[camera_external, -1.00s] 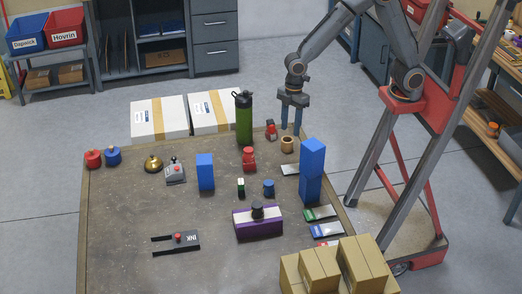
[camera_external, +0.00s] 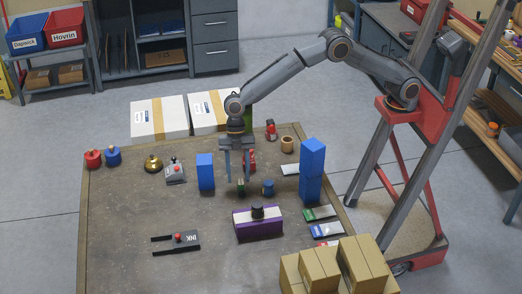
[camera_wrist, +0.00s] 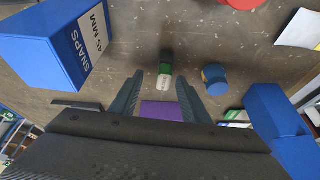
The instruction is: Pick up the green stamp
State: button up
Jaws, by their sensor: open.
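The green stamp (camera_external: 241,187) is a small green and white piece standing on the table near its middle. In the wrist view the stamp (camera_wrist: 165,72) shows just beyond and between the fingertips, untouched. My gripper (camera_external: 237,181) is open, pointing down over the stamp, with a finger to either side of it in the picture; the wrist view shows my gripper (camera_wrist: 160,78) empty. The exact height above the stamp is hard to tell.
A blue cylinder (camera_external: 268,187) stands close right of the stamp and a blue box (camera_external: 205,172) left. A purple box (camera_external: 258,230) lies in front. A red bottle (camera_external: 250,159) is partly hidden behind my gripper. Blue stacked boxes (camera_external: 312,170) stand right.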

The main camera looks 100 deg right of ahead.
aim_at(241, 179)
jog(key=x, duration=0.1)
jog(key=p+x, duration=0.1)
jog(key=x, duration=0.3)
jog(key=shift+s+d+f+p, duration=0.1)
jog(key=shift+s+p, duration=0.25)
jog(key=shift+s, duration=0.05)
jog(key=shift+c, duration=0.2)
grip_shut()
